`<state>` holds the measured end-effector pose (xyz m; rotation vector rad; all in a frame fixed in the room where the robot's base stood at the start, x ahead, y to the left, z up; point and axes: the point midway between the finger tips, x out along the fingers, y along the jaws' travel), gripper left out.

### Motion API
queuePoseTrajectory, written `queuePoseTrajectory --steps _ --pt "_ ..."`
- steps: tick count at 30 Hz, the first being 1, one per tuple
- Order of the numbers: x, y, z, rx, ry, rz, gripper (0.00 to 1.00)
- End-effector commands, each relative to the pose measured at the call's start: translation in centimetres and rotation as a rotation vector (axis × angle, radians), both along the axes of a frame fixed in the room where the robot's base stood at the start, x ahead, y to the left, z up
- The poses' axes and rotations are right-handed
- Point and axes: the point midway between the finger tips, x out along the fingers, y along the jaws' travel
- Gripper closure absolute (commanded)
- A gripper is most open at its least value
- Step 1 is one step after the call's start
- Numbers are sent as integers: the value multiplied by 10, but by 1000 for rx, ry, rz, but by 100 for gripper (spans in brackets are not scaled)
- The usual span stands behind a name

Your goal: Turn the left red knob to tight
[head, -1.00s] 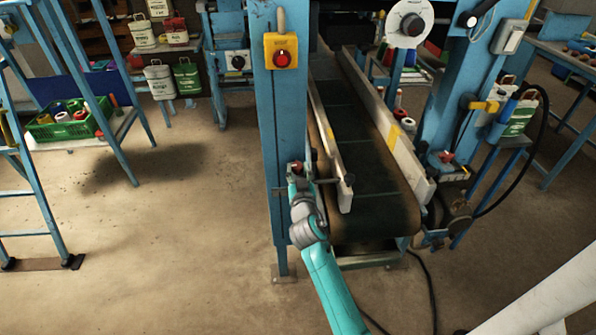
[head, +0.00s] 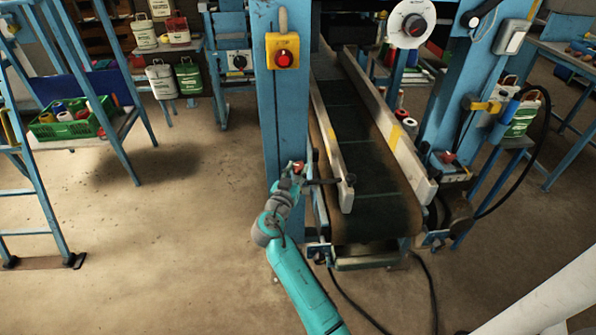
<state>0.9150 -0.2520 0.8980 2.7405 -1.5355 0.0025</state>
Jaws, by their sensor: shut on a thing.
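The left red knob (head: 299,166) sits at the left side of the conveyor, by the blue post; only a small red part of it shows. My gripper (head: 294,172) is at this knob and shut on it; the fingers are small and partly hidden. A black rod with a dark end (head: 324,182) reaches from beside the knob across to the near end of the left guide rail. A second red knob (head: 446,157) is on the right side of the conveyor, apart from my gripper. The knob's tightness cannot be seen.
The blue post (head: 284,115) stands close behind my gripper and carries a yellow box with a red button (head: 285,60). The conveyor belt (head: 372,190) with pale guide rails (head: 333,150) lies to the right. The floor left of my arm is clear.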

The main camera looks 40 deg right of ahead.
Motion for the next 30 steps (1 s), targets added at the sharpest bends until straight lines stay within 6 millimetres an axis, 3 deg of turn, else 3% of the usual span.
queuePoseTrajectory --steps 18,30 --pt "13 3 1 0 1 -585 96" --pt "17 2 0 0 3 -856 96"
